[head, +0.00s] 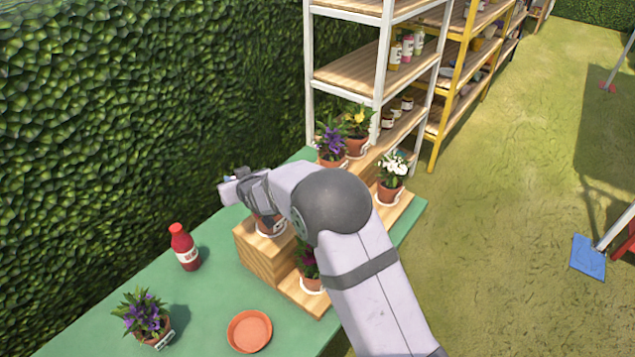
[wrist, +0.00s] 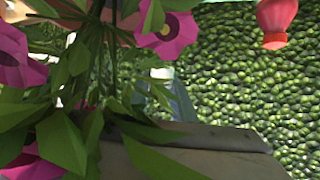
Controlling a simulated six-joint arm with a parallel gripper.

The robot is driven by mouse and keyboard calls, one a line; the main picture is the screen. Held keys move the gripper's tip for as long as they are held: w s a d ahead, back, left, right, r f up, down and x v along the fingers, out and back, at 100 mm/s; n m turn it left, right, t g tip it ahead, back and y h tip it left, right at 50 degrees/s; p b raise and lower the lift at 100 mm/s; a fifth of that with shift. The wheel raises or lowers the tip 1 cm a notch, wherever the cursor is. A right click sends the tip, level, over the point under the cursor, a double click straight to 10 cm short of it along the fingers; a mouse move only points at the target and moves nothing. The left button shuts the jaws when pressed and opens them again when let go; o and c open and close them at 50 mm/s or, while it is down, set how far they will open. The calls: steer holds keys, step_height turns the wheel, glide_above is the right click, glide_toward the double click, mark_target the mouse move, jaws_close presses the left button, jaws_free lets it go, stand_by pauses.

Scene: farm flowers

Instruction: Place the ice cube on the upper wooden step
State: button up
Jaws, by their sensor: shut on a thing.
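My gripper (head: 238,186) is over the left end of the wooden steps, towards the hedge. It is shut, and a small pale-blue bit (head: 228,178) shows at its fingertips. This looks like the ice cube, but it is too small to be sure. In the wrist view, a grey finger of my gripper (wrist: 205,142) shows low down, and leaves and pink flowers hide much of what it grips. The upper wooden step (head: 262,257) has a potted plant (head: 268,222) on it, partly hidden below my gripper. My arm covers the middle of the steps.
A red bottle (head: 184,247), a purple-flowered pot (head: 143,318) and an empty terracotta saucer (head: 249,331) stand on the green table (head: 205,310). Other potted flowers (head: 391,178) stand on the steps. A white shelf (head: 345,75) is behind. The table's left part has free room.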

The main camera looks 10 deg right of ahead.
steer(key=w+d+r+p, duration=0.1)
steer(key=d+r+p, duration=0.1)
steer(key=d, duration=1.8)
steer(key=shift+w+d+f, duration=0.1)
steer(key=shift+f, duration=4.8)
steer(key=shift+f, duration=0.1)
steer(key=shift+f, duration=0.15)
steer(key=o, duration=1)
steer(key=shift+r, duration=0.3)
steer(key=b+v, duration=0.2)
steer(key=v, duration=1)
